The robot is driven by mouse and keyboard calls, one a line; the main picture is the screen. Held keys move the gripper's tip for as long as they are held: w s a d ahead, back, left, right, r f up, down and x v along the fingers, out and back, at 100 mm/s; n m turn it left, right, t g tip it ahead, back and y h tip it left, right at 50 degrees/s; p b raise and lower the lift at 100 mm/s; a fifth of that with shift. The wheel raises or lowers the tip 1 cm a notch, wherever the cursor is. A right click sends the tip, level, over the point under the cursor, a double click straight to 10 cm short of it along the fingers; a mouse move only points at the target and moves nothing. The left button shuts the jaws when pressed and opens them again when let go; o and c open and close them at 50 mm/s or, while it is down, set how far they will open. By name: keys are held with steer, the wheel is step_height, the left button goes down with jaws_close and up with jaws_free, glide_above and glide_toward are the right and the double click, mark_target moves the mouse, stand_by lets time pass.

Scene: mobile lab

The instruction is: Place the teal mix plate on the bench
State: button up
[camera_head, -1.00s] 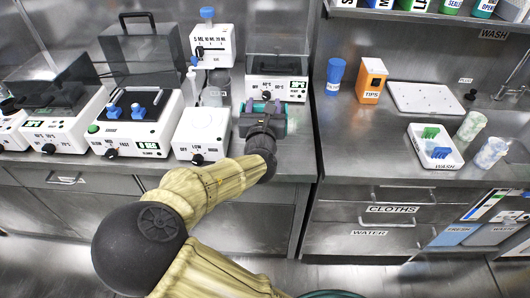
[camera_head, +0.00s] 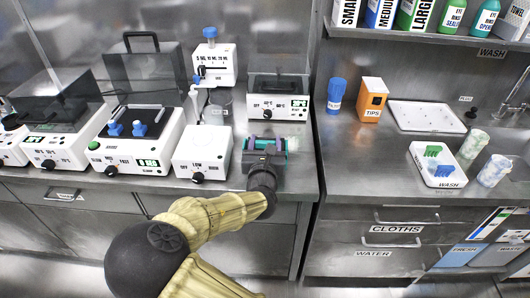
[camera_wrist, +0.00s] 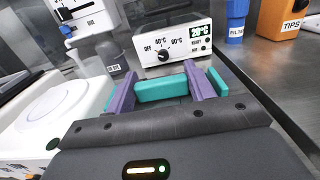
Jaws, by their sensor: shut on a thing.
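The teal mix plate (camera_wrist: 163,89) is between the two purple fingers of my gripper (camera_wrist: 162,92) in the wrist view. My gripper is shut on it. In the head view the teal plate (camera_head: 283,146) shows partly behind my gripper (camera_head: 265,146), which hides much of it. The plate is over the front right part of the left steel bench (camera_head: 300,181), in front of a white heater box with a dial. I cannot tell whether the plate touches the bench.
The heater box (camera_head: 278,104) stands behind the plate. A white device with a LOW dial (camera_head: 203,155) is close on the left. A gap (camera_head: 316,195) separates the benches. The right bench holds a blue tub (camera_head: 336,94), an orange tips box (camera_head: 371,100) and a wash tray (camera_head: 452,184).

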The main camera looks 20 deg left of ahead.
steer(key=shift+f+b, duration=0.35)
steer(key=shift+f, duration=1.4)
steer(key=shift+f, duration=0.1)
steer(key=o, duration=1)
steer(key=shift+o, duration=0.2)
steer(key=shift+s, duration=0.1)
steer(key=v, duration=1.2)
steer(key=shift+p, duration=0.45)
